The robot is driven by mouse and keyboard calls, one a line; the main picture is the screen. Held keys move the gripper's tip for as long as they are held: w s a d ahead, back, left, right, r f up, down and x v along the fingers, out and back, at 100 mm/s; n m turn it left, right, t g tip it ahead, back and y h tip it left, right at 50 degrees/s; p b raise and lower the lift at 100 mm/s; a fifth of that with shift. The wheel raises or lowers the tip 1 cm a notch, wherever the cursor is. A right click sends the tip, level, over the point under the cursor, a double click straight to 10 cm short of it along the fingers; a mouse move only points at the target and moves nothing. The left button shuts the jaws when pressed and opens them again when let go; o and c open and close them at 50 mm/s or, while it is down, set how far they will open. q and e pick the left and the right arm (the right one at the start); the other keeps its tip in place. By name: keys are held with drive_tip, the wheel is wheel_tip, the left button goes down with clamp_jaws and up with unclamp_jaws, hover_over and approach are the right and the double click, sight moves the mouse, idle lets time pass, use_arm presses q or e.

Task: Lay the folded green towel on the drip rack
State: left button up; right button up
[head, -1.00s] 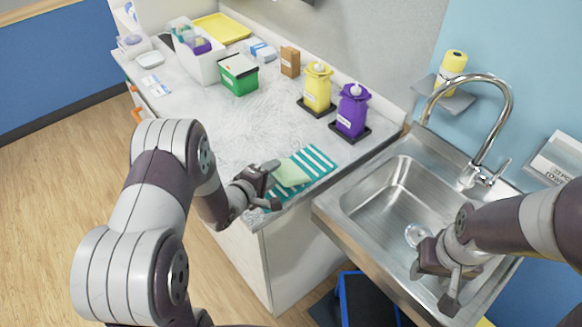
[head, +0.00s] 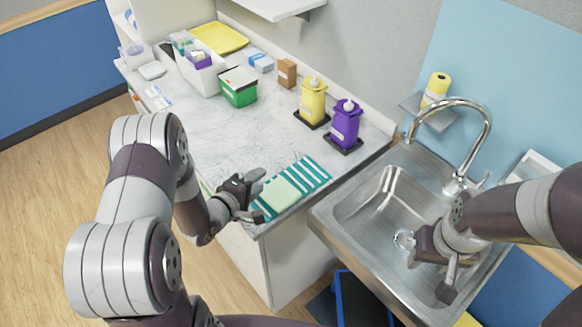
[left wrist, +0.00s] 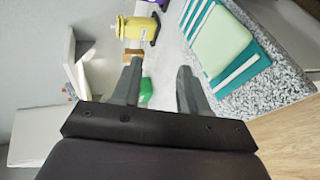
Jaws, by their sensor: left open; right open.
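The folded pale green towel (head: 281,194) lies flat on a teal-and-white striped piece (head: 313,172), apparently the drip rack, at the counter's front corner beside the sink. In the left wrist view the towel (left wrist: 220,42) rests on the striped piece (left wrist: 246,66), with stripes showing beside it. My left gripper (head: 256,196) is open just left of the towel. In the left wrist view its fingers (left wrist: 160,68) are apart with nothing between them, clear of the towel. My right gripper (head: 428,272) is open and empty over the sink's front part.
The steel sink (head: 345,225) and its faucet (head: 468,105) are at right. Purple (head: 346,124) and yellow (head: 312,100) dispensers stand behind the striped piece. A green box (head: 239,90) and white bin (head: 201,75) stand farther back. The middle counter is clear.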

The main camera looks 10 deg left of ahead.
use_arm(q)
drive_tip(key=shift+f, duration=0.25)
drive_tip(key=s+a+f+m+g+y+b, duration=0.1)
drive_tip(key=s+a+f+m+g+y, duration=0.3)
drive_tip(key=s+a+f+m+g, duration=0.25)
drive_tip(key=s+d+r+m+g+b, duration=0.3)
drive_tip(key=s+d+r+m+g, duration=0.2)
drive_tip(key=s+d+r+m, duration=0.3)
wheel_tip(320, 180, up, 3)
drive_tip(key=shift+s+d+r+b, duration=0.15)
drive_tip(key=shift+s+d+b, duration=0.2)
drive_tip(key=shift+s, duration=0.7)
drive_tip(key=shift+s, duration=0.1)
